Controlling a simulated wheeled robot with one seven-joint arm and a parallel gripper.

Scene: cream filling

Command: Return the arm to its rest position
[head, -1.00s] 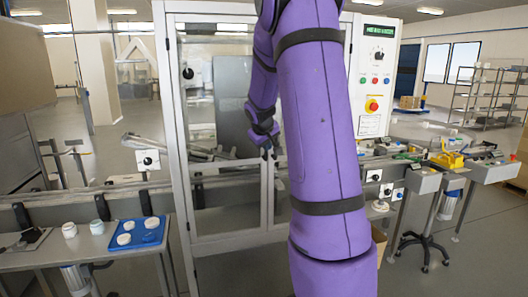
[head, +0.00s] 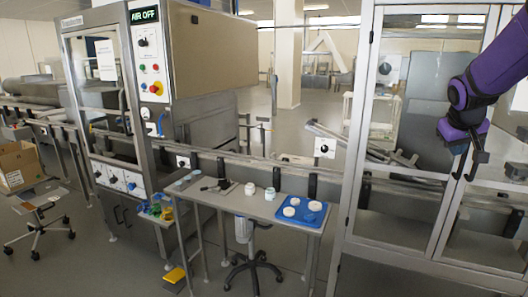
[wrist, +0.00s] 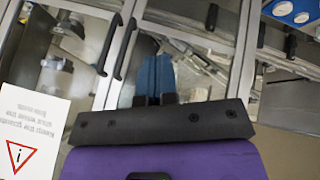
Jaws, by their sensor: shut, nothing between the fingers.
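My purple arm enters at the right edge of the head view. My gripper (head: 465,177) hangs at its end with the fingers pointing down, in front of the glass-doored machine (head: 362,120). In the wrist view my gripper's blue fingers (wrist: 155,72) lie side by side, shut with nothing between them. No object hangs from the gripper, and it appears apart from the glass doors. Much of the upper arm is outside the head view.
A table (head: 262,207) holds a blue tray (head: 318,206) with white lids and white jars beside it. A stool (head: 253,265) stands below. Left is a control cabinet (head: 150,65) reading "AIR OFF". The wrist view shows a warning sign (wrist: 32,128) and black door handles (wrist: 125,50).

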